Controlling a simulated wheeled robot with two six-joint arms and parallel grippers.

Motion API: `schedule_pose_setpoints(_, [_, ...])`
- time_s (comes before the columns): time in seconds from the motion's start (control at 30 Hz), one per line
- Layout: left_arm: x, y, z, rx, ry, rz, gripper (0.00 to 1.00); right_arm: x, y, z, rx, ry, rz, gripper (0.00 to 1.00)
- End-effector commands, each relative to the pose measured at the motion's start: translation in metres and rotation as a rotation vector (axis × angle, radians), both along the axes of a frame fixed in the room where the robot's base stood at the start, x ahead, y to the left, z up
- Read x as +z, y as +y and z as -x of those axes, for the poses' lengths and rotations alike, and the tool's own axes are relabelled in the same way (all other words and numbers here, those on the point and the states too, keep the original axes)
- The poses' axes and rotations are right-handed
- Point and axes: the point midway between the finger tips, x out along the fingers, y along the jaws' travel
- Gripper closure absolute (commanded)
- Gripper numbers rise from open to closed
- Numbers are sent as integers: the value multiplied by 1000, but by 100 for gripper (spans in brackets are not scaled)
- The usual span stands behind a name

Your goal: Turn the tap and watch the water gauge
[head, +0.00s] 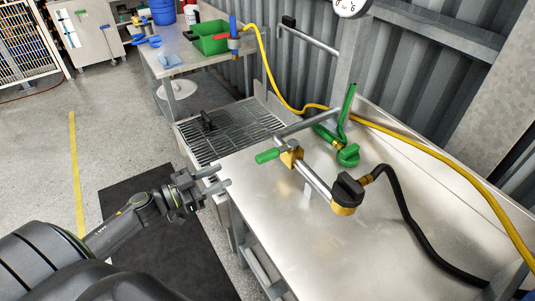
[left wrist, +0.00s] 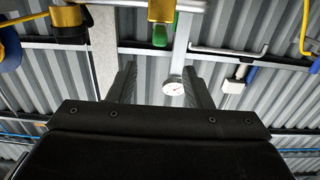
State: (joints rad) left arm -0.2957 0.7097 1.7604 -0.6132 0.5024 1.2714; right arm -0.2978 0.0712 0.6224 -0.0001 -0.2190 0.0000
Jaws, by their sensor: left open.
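The tap has a green lever handle (head: 267,155) on a brass valve body (head: 291,158), mounted on a steel pipe over the bench. The handle also shows in the left wrist view (left wrist: 160,36), beyond and above my fingers. The water gauge (head: 350,5) is a round white dial, cut by the top edge of the head view. It shows whole but small in the left wrist view (left wrist: 174,87), between my fingers; its reading is too small to tell. My left gripper (head: 223,175) is open and empty, left of the green handle and apart from it. My right gripper is out of view.
A steel bench (head: 290,215) carries a black-knobbed valve (head: 347,190) with a black hose (head: 405,215) and a green nozzle (head: 347,152). A yellow hose (head: 440,160) runs along the back.

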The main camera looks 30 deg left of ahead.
Motion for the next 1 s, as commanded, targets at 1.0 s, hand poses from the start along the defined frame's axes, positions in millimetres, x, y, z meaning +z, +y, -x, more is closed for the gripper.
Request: schedule_pose_setpoints(1.0, [0,-80,-136,3,1,0,55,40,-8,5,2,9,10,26])
